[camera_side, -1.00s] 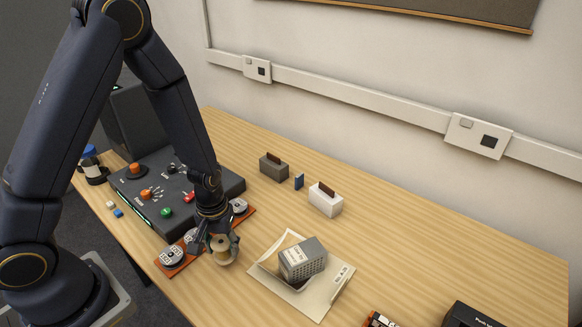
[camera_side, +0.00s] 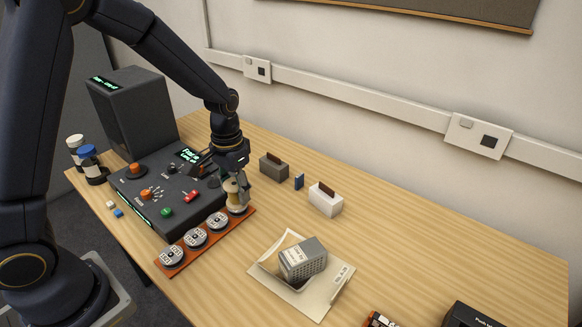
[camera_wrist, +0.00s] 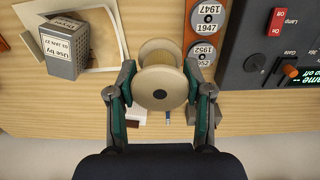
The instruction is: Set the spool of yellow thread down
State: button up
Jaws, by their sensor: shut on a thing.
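The spool of yellow thread (camera_side: 232,187) has pale round flanges and a yellowish winding. In the wrist view the spool (camera_wrist: 160,90) sits between both fingers of my gripper (camera_wrist: 162,80), one finger on each side. In the side view my gripper (camera_side: 233,180) is shut on the spool at the far end of the red-brown strip (camera_side: 207,243). The spool is beside or above the last disc on the strip, which it partly hides; I cannot tell whether they touch.
Several labelled discs (camera_side: 195,238) line the strip along the dark control panel (camera_side: 150,205). A grey box (camera_side: 303,260) lies on a pale open folder (camera_side: 325,296). The table's right side has bare wood.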

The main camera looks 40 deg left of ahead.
dwell(0.3)
jog(key=shift+s+f+n, duration=0.1)
jog(key=shift+f+n, duration=0.05)
jog(key=shift+n, duration=0.25)
jog(key=s+n, duration=0.4)
jog(key=s, duration=0.3)
jog(key=w+f, duration=0.1)
jog(key=w, duration=0.2)
jog(key=w+f, duration=0.2)
jog(key=w, duration=0.1)
jog(key=w+f, duration=0.1)
jog(key=w, duration=0.1)
jog(key=shift+w+f, duration=0.3)
jog(key=shift+w, duration=0.1)
send_over(259, 226)
jog(key=f, duration=0.5)
jog(key=shift+s+d, duration=0.1)
jog(key=shift+s, duration=0.25)
jog(key=shift+w+f, duration=0.15)
jog(key=shift+f, duration=0.05)
jog(key=shift+w+f, duration=0.15)
jog(key=shift+f, duration=1.5)
